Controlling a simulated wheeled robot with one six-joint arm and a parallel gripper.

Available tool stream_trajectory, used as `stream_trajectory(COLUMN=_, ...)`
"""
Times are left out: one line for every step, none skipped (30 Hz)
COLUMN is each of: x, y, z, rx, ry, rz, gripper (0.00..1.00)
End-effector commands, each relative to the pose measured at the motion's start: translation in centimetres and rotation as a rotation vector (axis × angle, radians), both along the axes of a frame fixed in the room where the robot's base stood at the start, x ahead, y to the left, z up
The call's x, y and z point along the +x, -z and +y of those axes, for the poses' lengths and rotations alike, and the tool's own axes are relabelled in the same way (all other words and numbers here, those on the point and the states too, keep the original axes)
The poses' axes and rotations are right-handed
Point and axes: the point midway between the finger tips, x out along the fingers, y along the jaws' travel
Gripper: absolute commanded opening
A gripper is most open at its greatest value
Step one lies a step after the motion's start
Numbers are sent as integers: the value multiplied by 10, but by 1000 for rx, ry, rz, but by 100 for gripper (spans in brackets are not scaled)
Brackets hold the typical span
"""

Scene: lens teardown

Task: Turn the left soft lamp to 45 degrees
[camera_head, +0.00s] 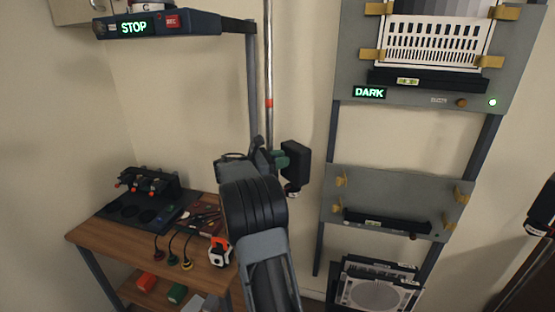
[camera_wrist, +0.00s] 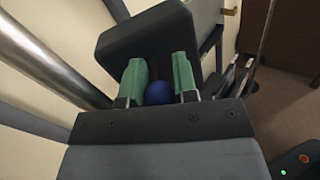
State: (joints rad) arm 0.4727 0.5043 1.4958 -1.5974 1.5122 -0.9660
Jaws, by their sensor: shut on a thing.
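The left soft lamp (camera_head: 297,163) is a black box head beside a chrome pole (camera_head: 268,60) with a red band. In the wrist view the lamp's dark head (camera_wrist: 150,40) lies just beyond my fingers. My gripper (camera_head: 278,159) has green fingers and reaches the lamp from its left. In the wrist view my gripper (camera_wrist: 159,80) has one finger on each side of a blue ball knob (camera_wrist: 159,92) at the lamp's back and is shut on it. The lamp's angle scale cannot be made out, and my arm hides part of the mount.
The chrome pole (camera_wrist: 50,55) runs close at left in the wrist view. Grey panels (camera_head: 345,130) on a dark rack stand to the right. A wooden bench (camera_head: 95,238) with tools is at lower left. Another dark lamp (camera_head: 543,208) shows at the right edge.

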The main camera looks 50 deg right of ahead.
Motion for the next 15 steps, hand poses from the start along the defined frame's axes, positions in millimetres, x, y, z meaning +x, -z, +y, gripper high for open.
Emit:
stream_trajectory(x=0, y=-2, z=0, rx=-4, ry=1, rz=-2, gripper=29)
stream_trajectory(x=0, y=-2, z=0, rx=-4, ry=1, rz=-2, gripper=32)
stream_trajectory(x=0, y=-2, z=0, rx=-4, ry=1, rz=-2, gripper=36)
stream_trajectory(x=0, y=-2, z=0, rx=-4, ry=0, rz=-2, gripper=39)
stream_trajectory(x=0, y=-1, z=0, rx=-3, ry=-1, rz=-1, gripper=41)
stream_trajectory(x=1, y=-1, z=1, rx=-3, ry=-2, rz=-1, gripper=45)
stream_trajectory(x=1, y=-1, z=1, rx=-2, ry=-3, rz=-1, gripper=48)
stream_trajectory(x=1, y=-1, z=1, rx=-2, ry=-3, rz=0, gripper=51)
stream_trajectory(x=1, y=-1, z=1, rx=-2, ry=-3, rz=0, gripper=52)
stream_trajectory(x=1, y=-1, z=1, rx=-2, ry=-3, rz=0, gripper=52)
stream_trajectory(x=1, y=0, z=1, rx=-2, ry=-3, rz=0, gripper=52)
stream_trajectory(x=1, y=0, z=1, rx=0, ry=-3, rz=0, gripper=52)
stream_trajectory(x=1, y=0, z=1, rx=0, ry=-3, rz=0, gripper=52)
stream_trajectory(x=1, y=0, z=1, rx=0, ry=-3, rz=0, gripper=52)
stream_trajectory(x=1, y=0, z=2, rx=0, ry=-3, rz=0, gripper=52)
